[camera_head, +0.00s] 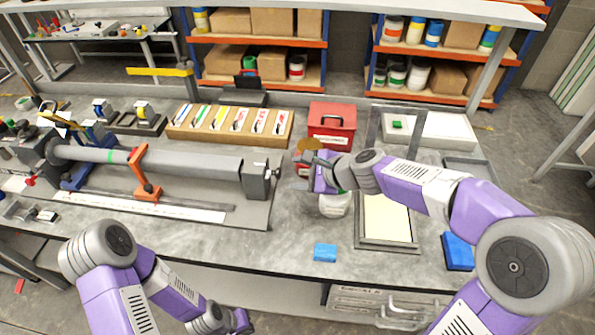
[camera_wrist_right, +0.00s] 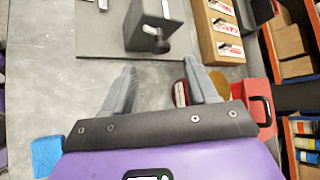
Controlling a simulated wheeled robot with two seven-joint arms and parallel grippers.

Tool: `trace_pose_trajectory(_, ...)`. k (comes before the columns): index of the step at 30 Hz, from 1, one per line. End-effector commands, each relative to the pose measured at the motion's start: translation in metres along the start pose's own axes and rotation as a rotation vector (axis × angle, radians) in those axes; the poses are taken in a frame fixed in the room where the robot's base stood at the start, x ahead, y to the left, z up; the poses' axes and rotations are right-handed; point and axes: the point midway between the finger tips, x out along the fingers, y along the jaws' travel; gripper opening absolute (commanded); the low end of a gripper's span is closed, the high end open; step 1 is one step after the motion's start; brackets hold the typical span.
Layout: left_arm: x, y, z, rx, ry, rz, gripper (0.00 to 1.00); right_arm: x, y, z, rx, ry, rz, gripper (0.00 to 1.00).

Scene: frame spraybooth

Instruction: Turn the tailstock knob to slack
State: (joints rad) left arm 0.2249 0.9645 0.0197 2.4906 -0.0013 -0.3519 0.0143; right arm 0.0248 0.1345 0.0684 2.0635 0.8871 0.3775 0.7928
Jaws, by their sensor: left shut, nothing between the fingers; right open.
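The tailstock (camera_head: 257,180) is a grey block at the right end of a long grey tube on the bench fixture. Its dark knob (camera_head: 276,172) faces right, towards my right gripper. In the right wrist view the tailstock block (camera_wrist_right: 147,22) stands ahead, with the black knob (camera_wrist_right: 161,43) on its near face. My right gripper (camera_head: 304,170) is open and empty, a short gap to the right of the knob; its two grey fingers show in the wrist view (camera_wrist_right: 160,80). My left gripper (camera_head: 243,322) is low at the bottom edge, shut and empty, its fingers barely visible.
A red toolbox (camera_head: 332,125) and a wooden rack (camera_head: 229,125) stand behind. A round tan object (camera_head: 308,144) and a white tub (camera_head: 335,204) are close to my right gripper. A blue block (camera_head: 325,253) lies near the front edge.

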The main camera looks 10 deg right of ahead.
Motion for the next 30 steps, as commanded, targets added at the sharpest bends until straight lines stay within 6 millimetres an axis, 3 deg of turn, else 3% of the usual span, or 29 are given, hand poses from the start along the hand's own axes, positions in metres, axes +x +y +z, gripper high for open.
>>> trace_pose_trajectory(5, -0.031, 0.012, 0.001, 0.0, 0.0, 0.0, 0.0, 0.004, -0.026, 0.01, 0.105, -0.05, 0.092, 0.58)
trace_pose_trajectory(9, -0.07, 0.026, 0.003, 0.0, 0.0, 0.0, 0.0, 0.012, -0.051, 0.012, 0.27, -0.091, 0.252, 0.58)
trace_pose_trajectory(16, -0.118, 0.044, 0.005, 0.0, 0.0, 0.0, 0.0, 0.016, -0.062, -0.006, 0.532, -0.058, 0.524, 0.58)
trace_pose_trajectory(24, -0.135, 0.051, 0.006, 0.0, 0.0, 0.0, 0.0, 0.017, -0.055, -0.022, 0.665, 0.003, 0.665, 0.58)
trace_pose_trajectory(30, -0.131, 0.049, 0.006, 0.0, 0.0, 0.0, 0.0, 0.036, -0.039, -0.018, 0.669, 0.005, 0.672, 0.58)
